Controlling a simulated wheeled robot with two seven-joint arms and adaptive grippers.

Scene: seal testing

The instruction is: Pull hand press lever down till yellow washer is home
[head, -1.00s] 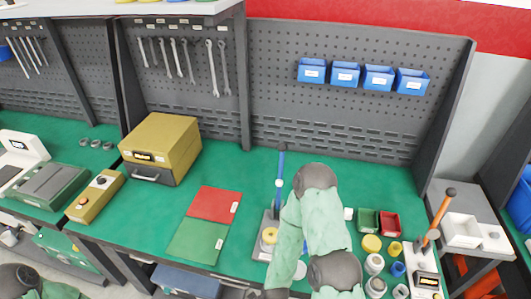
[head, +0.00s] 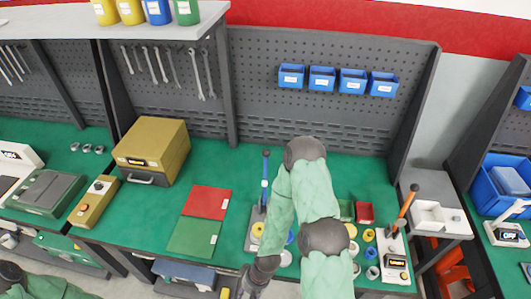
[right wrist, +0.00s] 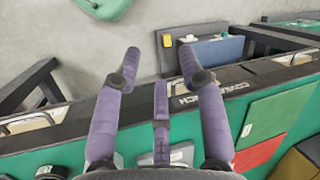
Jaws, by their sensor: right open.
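The hand press is a grey-based device with an upright blue-sleeved lever (head: 265,172), just left of my right arm in the head view. A yellow washer (head: 257,229) shows low on it; the arm partly hides the press, and I cannot tell how the washer is seated. My right gripper (head: 244,292) is at the table's front edge, below the press in the picture and apart from the lever. In the right wrist view its purple fingers (right wrist: 160,60) are spread and empty, over the floor and table edge. My left gripper is out of view.
Red (head: 208,201) and green (head: 193,237) mats lie left of the press. Several small jars and rings, with a red bin (head: 365,212), stand right of my arm. A device with an orange-handled lever (head: 406,203) is farther right. A yellow box (head: 153,147) stands back left.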

